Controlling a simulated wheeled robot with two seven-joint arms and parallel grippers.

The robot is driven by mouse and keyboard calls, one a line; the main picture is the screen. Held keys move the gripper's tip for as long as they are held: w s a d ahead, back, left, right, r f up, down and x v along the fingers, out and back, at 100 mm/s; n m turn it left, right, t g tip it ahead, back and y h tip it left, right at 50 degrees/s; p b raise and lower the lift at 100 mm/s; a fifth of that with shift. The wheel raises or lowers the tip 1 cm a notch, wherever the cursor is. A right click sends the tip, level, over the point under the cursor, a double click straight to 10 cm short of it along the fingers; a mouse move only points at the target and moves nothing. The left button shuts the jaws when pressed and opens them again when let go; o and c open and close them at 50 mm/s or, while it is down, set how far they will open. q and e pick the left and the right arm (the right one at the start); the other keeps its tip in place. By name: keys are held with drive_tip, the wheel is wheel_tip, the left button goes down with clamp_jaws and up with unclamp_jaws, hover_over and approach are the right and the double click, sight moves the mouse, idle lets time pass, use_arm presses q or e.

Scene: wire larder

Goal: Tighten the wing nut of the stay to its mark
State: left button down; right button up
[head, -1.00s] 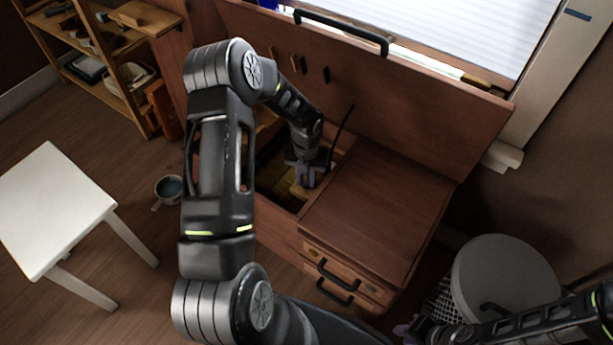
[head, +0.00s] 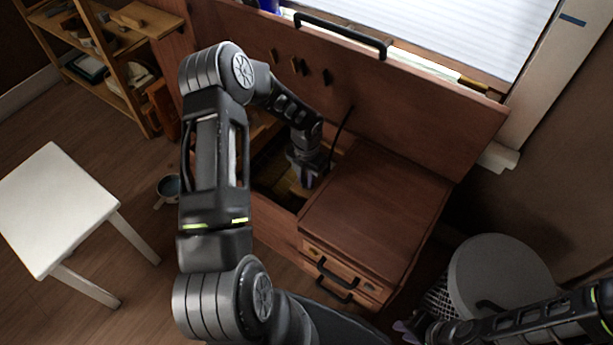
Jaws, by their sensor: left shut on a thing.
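The stay (head: 342,125) is a thin dark rod running from the raised lid (head: 400,110) down towards the open well of the wooden chest. My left gripper (head: 307,182) points down into the well, close to the stay's lower end. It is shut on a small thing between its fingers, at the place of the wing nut. The nut and its mark are hidden by the gripper and too small to make out. My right gripper (head: 404,329) is at the bottom edge, away from the chest, and its finger gap is unclear.
The chest's closed top (head: 385,205) lies right of the well, above drawers with black handles (head: 337,283). A round grey lid (head: 500,275) is at lower right. A white stool (head: 55,210), a mug (head: 168,187) and a shelf (head: 105,75) are at left.

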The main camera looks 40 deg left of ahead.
use_arm(q)
drive_tip(key=shift+s+d+r+m+p, duration=0.1)
drive_tip(key=shift+r+m+p, duration=0.05)
drive_tip(key=shift+m+p, duration=0.6)
drive_tip(key=shift+p, duration=0.4)
drive_tip(key=shift+f, duration=0.2)
drive_tip(key=c, duration=1.5)
unclamp_jaws()
wheel_tip(320, 180, up, 7)
drive_tip(key=p, duration=0.6)
drive_tip(key=shift+r, duration=0.1)
